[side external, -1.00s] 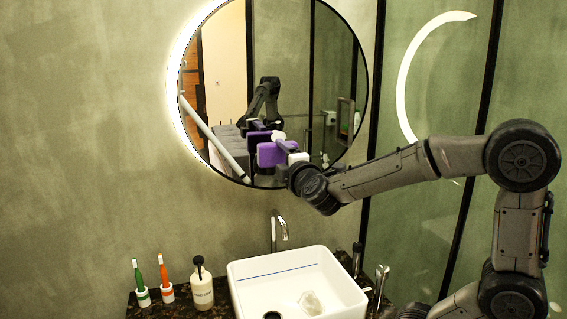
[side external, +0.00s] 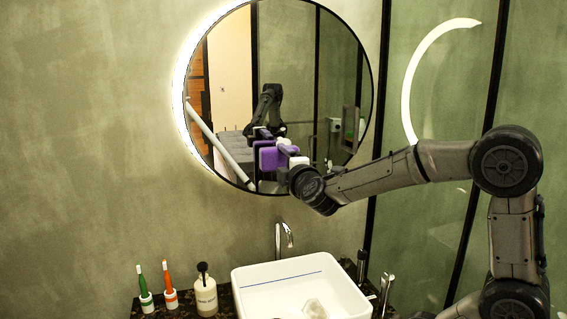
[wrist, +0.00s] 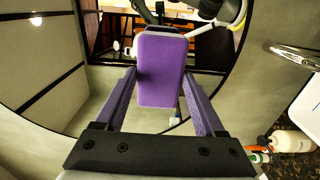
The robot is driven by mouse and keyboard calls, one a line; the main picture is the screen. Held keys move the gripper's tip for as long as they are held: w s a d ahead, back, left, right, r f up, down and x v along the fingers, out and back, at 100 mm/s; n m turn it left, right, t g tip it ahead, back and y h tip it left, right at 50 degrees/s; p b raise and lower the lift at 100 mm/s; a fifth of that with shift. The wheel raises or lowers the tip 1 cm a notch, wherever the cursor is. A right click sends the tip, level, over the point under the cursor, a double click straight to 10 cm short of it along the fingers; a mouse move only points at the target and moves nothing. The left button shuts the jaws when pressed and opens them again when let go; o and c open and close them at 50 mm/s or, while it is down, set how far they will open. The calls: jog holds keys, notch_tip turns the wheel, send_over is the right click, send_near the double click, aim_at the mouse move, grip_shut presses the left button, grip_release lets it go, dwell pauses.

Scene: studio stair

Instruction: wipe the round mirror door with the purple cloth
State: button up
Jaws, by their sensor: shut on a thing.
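The round mirror door (side external: 228,75) hangs on the wall with a thin black rim and a glow along its left edge. It also fills much of the wrist view (wrist: 105,85). My gripper (side external: 285,159) is at the mirror's lower part, shut on the purple cloth (side external: 270,159), a thick pad-like block. In the wrist view the cloth (wrist: 160,65) sits upright between the two finger ends, with a dark spot on its left edge. The cloth faces the glass, very near its reflection; I cannot tell whether it touches. My arm is reflected in the mirror.
A white basin (side external: 300,286) with a chrome tap (side external: 284,236) stands below. Green glass panels (side external: 440,225) stand at right.

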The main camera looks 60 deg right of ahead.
jog(key=shift+x, duration=1)
jog(key=shift+s+d, duration=1.3)
jog(key=shift+s, duration=0.2)
jog(key=shift+w+d+r, duration=0.1)
jog(key=shift+r, duration=0.7)
jog(key=shift+w+a, duration=1.4)
jog(key=shift+a, duration=0.1)
jog(key=shift+d+r, duration=0.2)
jog(key=shift+r, duration=0.75)
jog(key=shift+s+d, duration=0.15)
jog(key=shift+c, duration=0.6)
jog(key=shift+s+d, duration=1.2)
jog(key=shift+s, duration=0.1)
jog(key=shift+f, duration=0.1)
